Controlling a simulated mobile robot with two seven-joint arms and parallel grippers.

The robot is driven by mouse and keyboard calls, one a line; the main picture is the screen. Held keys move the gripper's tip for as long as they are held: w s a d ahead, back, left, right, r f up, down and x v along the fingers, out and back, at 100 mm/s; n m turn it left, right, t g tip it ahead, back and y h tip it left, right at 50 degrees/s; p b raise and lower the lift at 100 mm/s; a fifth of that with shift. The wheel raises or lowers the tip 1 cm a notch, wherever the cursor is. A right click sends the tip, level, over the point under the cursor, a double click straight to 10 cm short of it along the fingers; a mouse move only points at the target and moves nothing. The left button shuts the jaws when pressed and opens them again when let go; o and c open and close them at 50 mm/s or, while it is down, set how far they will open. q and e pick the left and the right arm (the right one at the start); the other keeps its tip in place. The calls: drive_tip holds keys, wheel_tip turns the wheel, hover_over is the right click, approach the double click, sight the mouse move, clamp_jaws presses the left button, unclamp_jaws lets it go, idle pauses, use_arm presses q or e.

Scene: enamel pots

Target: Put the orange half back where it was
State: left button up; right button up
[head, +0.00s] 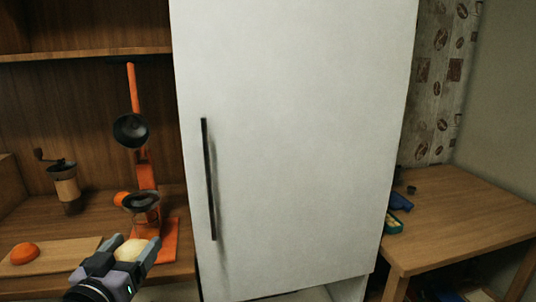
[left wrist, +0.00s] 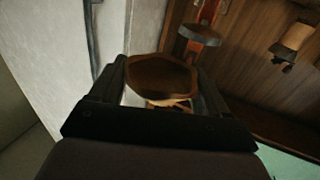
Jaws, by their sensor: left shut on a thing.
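My left gripper (head: 128,250) is shut on an orange half, whose pale cut face (head: 130,253) shows between the fingers in the head view. In the left wrist view the held orange half (left wrist: 162,80) looks dark orange-brown between the two fingers (left wrist: 165,88). It is in front of the orange juicer (head: 170,240). Another orange half (head: 24,253) lies dome up on the cutting board (head: 60,254) at the left. A further orange piece (head: 122,198) shows partly behind the juicer's bowl. My right gripper is out of view.
A hand coffee grinder (head: 68,190) stands on the wooden counter behind the board. The white fridge (head: 295,140), with a dark handle (head: 208,180), stands close on the right. A wooden table (head: 460,215) with small items is at the far right.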

use_arm(q)
drive_tip(key=s+d+f+y, duration=0.1)
drive_tip(key=s+d+f, duration=0.3)
drive_tip(key=s+f, duration=0.3)
drive_tip(key=shift+s+f+n+y, duration=0.3)
drive_tip(key=shift+s+f, duration=0.05)
drive_tip(key=shift+s, duration=1.45)
